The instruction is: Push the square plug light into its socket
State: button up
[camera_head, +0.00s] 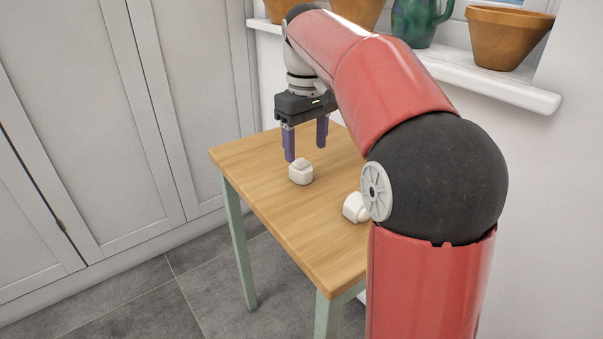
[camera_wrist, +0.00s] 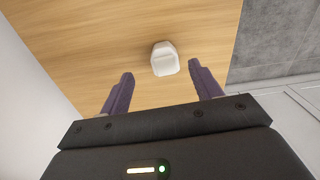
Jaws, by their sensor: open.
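A small white rounded-square block (camera_head: 301,172) sits on the wooden table top, just in front of my gripper. It also shows in the wrist view (camera_wrist: 165,59), just beyond the fingertips and between their lines. A second white piece (camera_head: 354,207) lies nearer the table's right side, partly hidden by my arm. I cannot tell which piece is the square plug light and which is its socket. My gripper (camera_head: 306,151) is open and empty, its purple fingers pointing down over the table. In the wrist view the fingers (camera_wrist: 160,70) stand wide apart, with neither touching the block.
The wooden table (camera_head: 255,177) has green legs and is otherwise clear. A white window sill (camera_head: 480,78) behind it holds terracotta pots (camera_head: 502,38) and a green jug (camera_head: 416,20). Grey cabinet doors (camera_head: 90,110) stand at the left. My arm hides the table's right side.

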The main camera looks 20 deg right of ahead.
aim_at(302, 166)
jog(key=shift+f, duration=0.35)
jog(key=f, duration=0.3)
jog(key=f+b, duration=0.1)
jog(key=f, duration=0.1)
jog(key=shift+w+a+f, duration=0.1)
jog(key=shift+a+f, duration=0.05)
jog(key=shift+a, duration=0.25)
jog(key=c, duration=1)
